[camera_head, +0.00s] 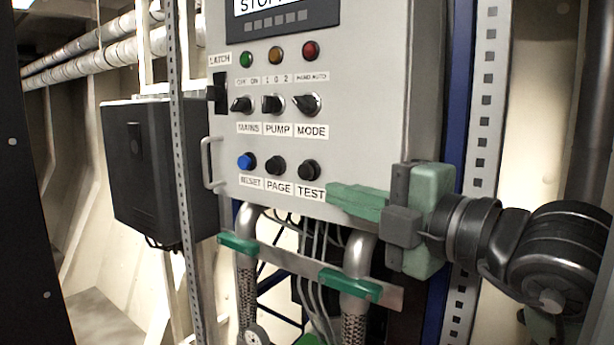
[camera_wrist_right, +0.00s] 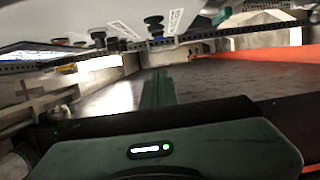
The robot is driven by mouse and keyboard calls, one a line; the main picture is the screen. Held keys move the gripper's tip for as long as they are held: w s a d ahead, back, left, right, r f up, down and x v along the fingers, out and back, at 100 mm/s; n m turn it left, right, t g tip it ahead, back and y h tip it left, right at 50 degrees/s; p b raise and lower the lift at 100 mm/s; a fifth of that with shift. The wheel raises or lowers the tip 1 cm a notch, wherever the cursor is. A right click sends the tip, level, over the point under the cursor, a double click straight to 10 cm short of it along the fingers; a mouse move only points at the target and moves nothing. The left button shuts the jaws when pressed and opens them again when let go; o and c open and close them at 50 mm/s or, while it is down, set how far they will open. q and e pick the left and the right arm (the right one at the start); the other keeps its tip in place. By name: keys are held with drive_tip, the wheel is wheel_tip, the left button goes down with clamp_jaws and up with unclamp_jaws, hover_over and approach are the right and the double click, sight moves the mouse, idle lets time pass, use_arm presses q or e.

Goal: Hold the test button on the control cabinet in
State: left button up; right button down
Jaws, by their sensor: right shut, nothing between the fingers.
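The control cabinet (camera_head: 350,100) is a light grey box in the middle of the head view. Its black test button (camera_head: 309,169) sits at the right of the bottom row, above the TEST label (camera_head: 311,194). My right gripper (camera_head: 335,192) has green fingers, shut and empty, and comes in from the right. Its tips are just below and right of the test button, by the label; I cannot tell whether they touch the panel. In the right wrist view the shut fingers (camera_wrist_right: 157,90) point toward the panel side with dark knobs above. My left gripper is not in view.
A blue reset button (camera_head: 246,161) and a black page button (camera_head: 276,166) stand left of the test button. Rotary switches (camera_head: 306,104) are above. A metal handle (camera_head: 209,163) is at the cabinet's left edge. Pipes (camera_head: 359,255) and a green-clamped bracket (camera_head: 310,274) lie below.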

sight(309, 177)
drive_tip(key=p+x, duration=0.2)
drive_tip(key=x, duration=0.1)
drive_tip(key=w+d+p+x, duration=0.1)
drive_tip(key=p+x, duration=0.2)
drive_tip(key=x, duration=0.1)
drive_tip(key=d+p+x, duration=0.1)
drive_tip(key=p+x, duration=0.1)
drive_tip(key=x, duration=0.2)
drive_tip(key=shift+w+r, duration=0.15)
drive_tip(key=shift+w, duration=0.2)
drive_tip(key=shift+w+d+p, duration=0.4)
drive_tip(key=shift+d+p, duration=0.05)
drive_tip(key=shift+d, duration=0.15)
drive_tip(key=shift+f, duration=0.2)
drive_tip(key=shift+a, duration=0.2)
